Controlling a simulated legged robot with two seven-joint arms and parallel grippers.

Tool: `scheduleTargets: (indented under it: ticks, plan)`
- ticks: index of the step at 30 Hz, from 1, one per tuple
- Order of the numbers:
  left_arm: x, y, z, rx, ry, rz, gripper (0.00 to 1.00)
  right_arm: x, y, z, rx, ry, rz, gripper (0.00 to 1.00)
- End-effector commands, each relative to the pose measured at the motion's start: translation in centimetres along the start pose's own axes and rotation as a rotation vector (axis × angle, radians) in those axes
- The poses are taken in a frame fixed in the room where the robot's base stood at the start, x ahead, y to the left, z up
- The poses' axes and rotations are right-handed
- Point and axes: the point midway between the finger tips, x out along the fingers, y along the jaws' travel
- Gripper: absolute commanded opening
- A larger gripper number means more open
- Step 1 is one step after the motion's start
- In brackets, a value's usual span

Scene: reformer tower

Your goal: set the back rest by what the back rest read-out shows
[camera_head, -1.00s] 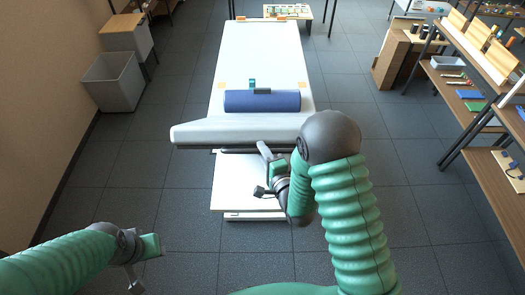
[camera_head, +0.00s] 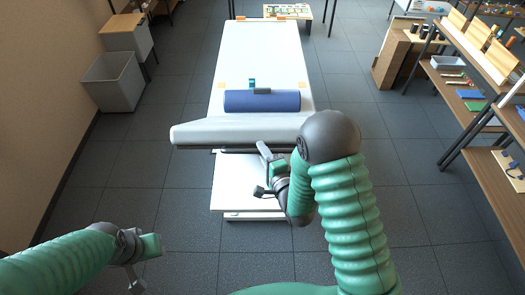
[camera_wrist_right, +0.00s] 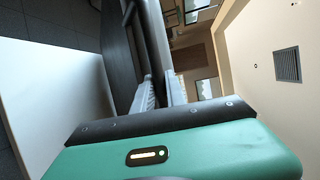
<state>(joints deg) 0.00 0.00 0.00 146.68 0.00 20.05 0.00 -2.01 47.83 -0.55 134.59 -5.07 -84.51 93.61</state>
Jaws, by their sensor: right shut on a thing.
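The treatment table (camera_head: 230,60) is long and white, running away from me. Its near padded section (camera_head: 215,133), which looks like the back rest, lies across the near end. I cannot make out a back rest read-out; a small dark item (camera_head: 262,91) on the blue roll (camera_head: 240,101) is too small to read. My right gripper (camera_head: 266,172) is at the near edge below this section, shut on a grey bar, possibly a handle. In the right wrist view its pale ridged pads (camera_wrist_right: 160,94) close at the bar. My left gripper (camera_head: 135,270) hangs empty at lower left; its jaw gap is unclear.
A white lower platform (camera_head: 235,190) sits beneath the near end. Shelves (camera_head: 460,90) with small goods stand at the right, and a grey bin (camera_head: 113,85) stands at the left. The tiled floor on both sides of the table is clear.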

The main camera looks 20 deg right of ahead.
Motion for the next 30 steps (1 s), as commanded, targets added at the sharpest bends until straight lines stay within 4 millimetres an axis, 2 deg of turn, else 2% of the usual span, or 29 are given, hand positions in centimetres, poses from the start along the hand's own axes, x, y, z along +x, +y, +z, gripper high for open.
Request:
scheduleTargets:
  ticks: [7, 13, 17, 27, 28, 30]
  plan:
    - [-0.2, 0.0, -0.1, 0.000, 0.000, 0.000, 0.36, 0.2, -0.5, 0.2, 0.002, -0.006, -0.002, 0.00]
    - [-2.0, 0.0, -0.5, 0.000, 0.000, 0.000, 0.36, 2.0, -4.2, -0.6, 0.003, -0.003, -0.010, 0.00]
    - [-2.6, 0.0, -0.6, 0.000, 0.000, 0.000, 0.36, 3.0, -5.8, -1.0, 0.001, -0.004, -0.009, 0.00]
    - [-2.6, 0.0, -0.6, 0.000, 0.000, 0.000, 0.36, 3.3, -6.0, -1.1, 0.000, -0.004, -0.006, 0.00]
    - [-2.6, 0.0, -0.6, 0.000, 0.000, 0.000, 0.36, 3.3, -6.0, -1.1, 0.000, -0.004, -0.005, 0.18]
    - [-2.6, 0.0, -0.6, 0.000, 0.000, 0.000, 0.36, 3.3, -5.9, -1.2, 0.000, -0.003, -0.005, 0.27]
